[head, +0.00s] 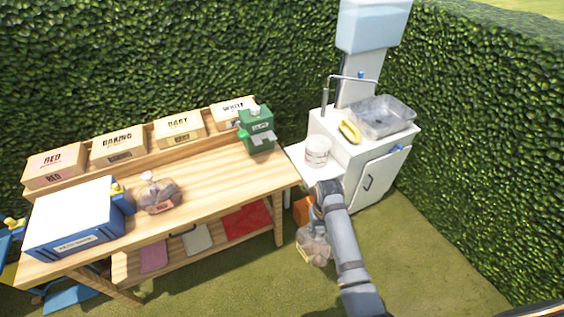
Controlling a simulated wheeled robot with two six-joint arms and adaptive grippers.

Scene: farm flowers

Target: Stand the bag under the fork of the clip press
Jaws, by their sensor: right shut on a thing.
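A clear bag of brown produce (314,248) hangs low beside the right end of the wooden bench, below the tabletop. My right gripper (316,225) is shut on this bag near its top; its fingers are largely hidden by my arm. A second, similar bag with a red label (158,196) stands on the bench, its neck gathered. A green device (257,130) stands at the bench's back right corner. A blue and white box-shaped machine (75,218) stands at the left end. I cannot tell for certain which is the clip press, and no fork is clear. My left gripper is not in view.
Labelled boxes (118,145) line the bench's back. The bench top (225,180) is clear between the standing bag and green device. A white sink cabinet (365,175) with a tub (317,150) stands right. An orange object (302,209) is partly hidden by my arm.

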